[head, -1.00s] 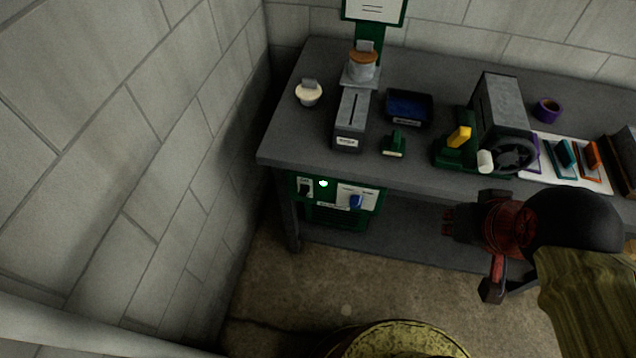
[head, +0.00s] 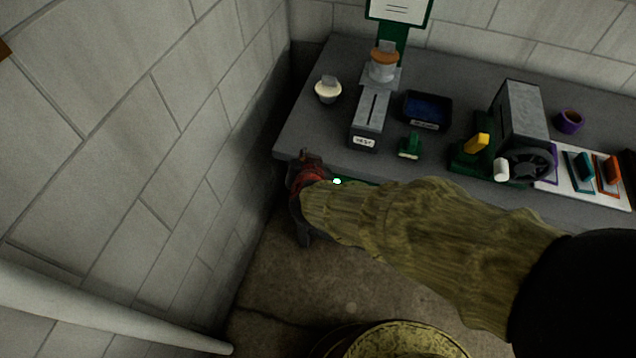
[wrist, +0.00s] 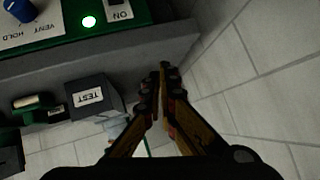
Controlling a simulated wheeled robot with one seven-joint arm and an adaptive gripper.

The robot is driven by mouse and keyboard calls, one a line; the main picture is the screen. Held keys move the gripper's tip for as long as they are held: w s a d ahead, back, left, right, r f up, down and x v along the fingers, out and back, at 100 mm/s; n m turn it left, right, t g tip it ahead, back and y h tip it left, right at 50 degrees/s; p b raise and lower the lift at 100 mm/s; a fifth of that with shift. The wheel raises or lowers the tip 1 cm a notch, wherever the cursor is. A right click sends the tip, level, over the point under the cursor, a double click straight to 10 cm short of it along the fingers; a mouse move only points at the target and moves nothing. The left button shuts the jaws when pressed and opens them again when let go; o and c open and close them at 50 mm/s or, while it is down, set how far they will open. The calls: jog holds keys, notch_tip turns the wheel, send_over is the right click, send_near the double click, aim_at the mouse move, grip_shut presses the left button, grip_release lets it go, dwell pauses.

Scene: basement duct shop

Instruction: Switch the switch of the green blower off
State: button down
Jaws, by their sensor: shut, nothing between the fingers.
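The green blower sits under the left end of the bench. In the head view my arm covers nearly all of it, leaving its lit green light (head: 337,181) showing. My gripper (wrist: 164,72) is shut and empty, apart from the panel in the picture. It also shows at the bench's left corner (head: 305,178).
The bench (head: 320,130) carries a grey TEST box (head: 369,120), a blue bin (head: 427,110), a small green block (head: 410,146) and a machine with a handwheel (head: 528,164). A block wall (head: 150,150) rises close on the left. A yellowish drum (head: 400,340) stands in front.

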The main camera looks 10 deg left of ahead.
jog(key=s+d+f+t+h, duration=0.1)
jog(key=s+f+h, duration=0.3)
jog(key=f, duration=0.6)
jog(key=shift+s+d+f, duration=0.15)
jog(key=shift+s+d, duration=0.3)
jog(key=shift+s, duration=0.2)
jog(key=shift+m, duration=0.3)
jog(key=b+x, duration=0.4)
jog(key=x, duration=0.6)
jog(key=shift+d, duration=0.1)
